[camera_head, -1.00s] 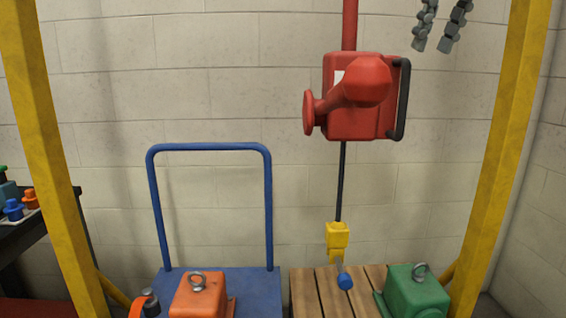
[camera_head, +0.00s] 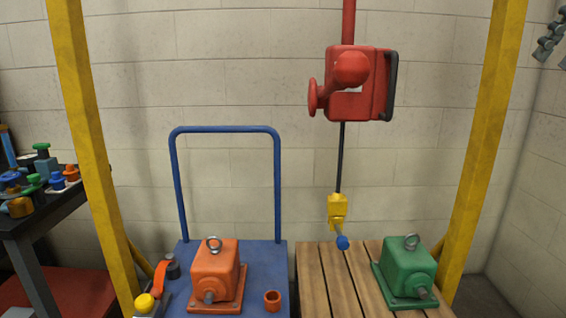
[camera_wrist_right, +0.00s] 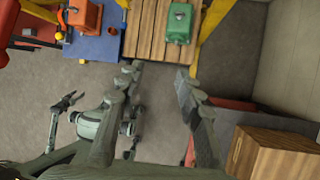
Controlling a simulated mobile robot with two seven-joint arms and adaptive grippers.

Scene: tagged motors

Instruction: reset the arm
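My right gripper (camera_head: 552,50) shows at the top right edge of the head view, partly cut off. In the right wrist view, the same gripper (camera_wrist_right: 158,85) has its two fingers wide apart with nothing between them. My left gripper is outside the head view. A small dark gripper (camera_wrist_right: 67,103) at the left of the right wrist view appears to be it, with its jaws spread and empty. The orange motor (camera_head: 215,270) sits on the blue cart (camera_head: 258,256), and the green motor (camera_head: 408,268) on the wooden pallet (camera_head: 318,270). Both are clear of the grippers.
A red hoist (camera_head: 358,85) hangs with its yellow hook block (camera_head: 337,207) above the pallet. Yellow posts (camera_head: 90,160) stand at both sides. A dark table (camera_head: 55,208) with small parts is at left. A wooden box (camera_wrist_right: 270,155) stands lower right in the wrist view.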

